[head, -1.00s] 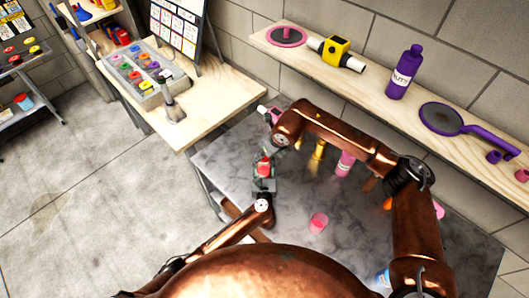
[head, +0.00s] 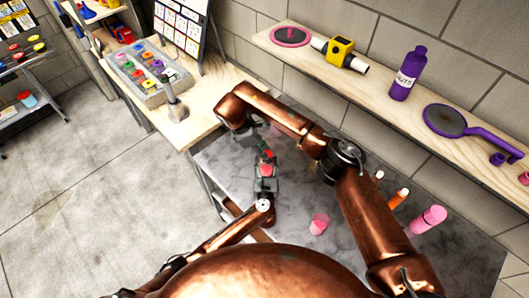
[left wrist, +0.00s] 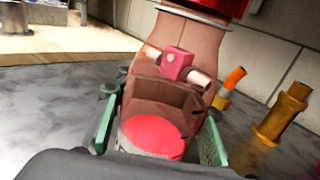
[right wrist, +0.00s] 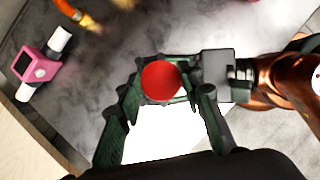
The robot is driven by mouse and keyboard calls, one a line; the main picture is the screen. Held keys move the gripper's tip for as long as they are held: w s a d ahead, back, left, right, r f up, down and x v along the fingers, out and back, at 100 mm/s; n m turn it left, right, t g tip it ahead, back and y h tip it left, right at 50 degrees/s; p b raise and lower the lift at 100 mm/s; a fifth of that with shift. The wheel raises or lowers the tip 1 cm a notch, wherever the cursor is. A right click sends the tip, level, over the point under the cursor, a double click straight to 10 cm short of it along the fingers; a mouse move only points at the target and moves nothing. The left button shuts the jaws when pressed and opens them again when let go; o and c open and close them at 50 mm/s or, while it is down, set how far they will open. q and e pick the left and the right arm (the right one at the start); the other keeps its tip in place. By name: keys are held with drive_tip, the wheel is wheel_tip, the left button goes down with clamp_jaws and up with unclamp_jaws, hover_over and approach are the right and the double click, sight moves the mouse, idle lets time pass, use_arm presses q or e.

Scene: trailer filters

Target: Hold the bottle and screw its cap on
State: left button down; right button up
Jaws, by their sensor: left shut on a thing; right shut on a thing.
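The red bottle (head: 265,171) stands roughly upright in my left gripper (head: 265,180), above the grey table. The red cap (right wrist: 161,80) shows as a round disc between the fingers of my right gripper (right wrist: 165,78), and also in the head view (head: 266,156) at the bottle's top. My right gripper is shut on it from above and behind. Whether the threads are engaged cannot be told.
A pink cup (head: 319,223) and a pink bottle (head: 428,219) stand on the grey table (head: 335,245). A pink device (right wrist: 36,67) lies near the wall side. The wooden shelf (head: 300,58) runs along the wall behind.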

drive_tip(key=m+g, duration=0.1)
drive_tip(key=m, duration=0.2)
drive_tip(key=m+g, duration=0.1)
drive_tip(key=m, duration=0.2)
drive_tip(key=shift+w+y, duration=0.2)
drive_tip(key=shift+y, duration=0.1)
drive_tip(key=m+g, duration=0.1)
drive_tip(key=m, duration=0.2)
drive_tip(key=m+g+y, duration=0.1)
drive_tip(key=m, duration=0.2)
drive_tip(key=shift+w+d+y, duration=0.1)
drive_tip(key=shift+d+y, duration=0.05)
drive_tip(key=shift+y, duration=0.15)
drive_tip(key=o, duration=0.7)
drive_tip(key=shift+o, duration=0.2)
drive_tip(key=shift+r, duration=2.25)
drive_tip(key=shift+c, duration=0.2)
